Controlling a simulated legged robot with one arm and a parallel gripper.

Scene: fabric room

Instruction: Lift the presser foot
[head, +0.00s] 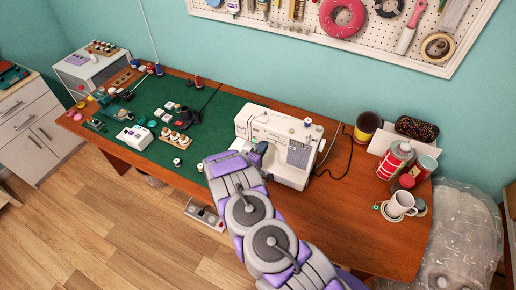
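A white sewing machine (282,130) stands on the wooden table (360,228), at the right part of the dark green mat (222,108). My arm reaches up from the lower right to the machine. My gripper (258,153) is at the machine's left front side, close to where the needle area is. The presser foot is hidden behind my gripper and arm. I cannot tell whether the gripper touches the machine or whether its fingers are open.
Spools, bobbins and small sewing items cover the mat's left part, including a white box (134,137). A white mug (401,204), a red-and-white can (393,160) and other containers stand at the right. Bare tabletop lies right of the machine. A pegboard (385,35) hangs behind.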

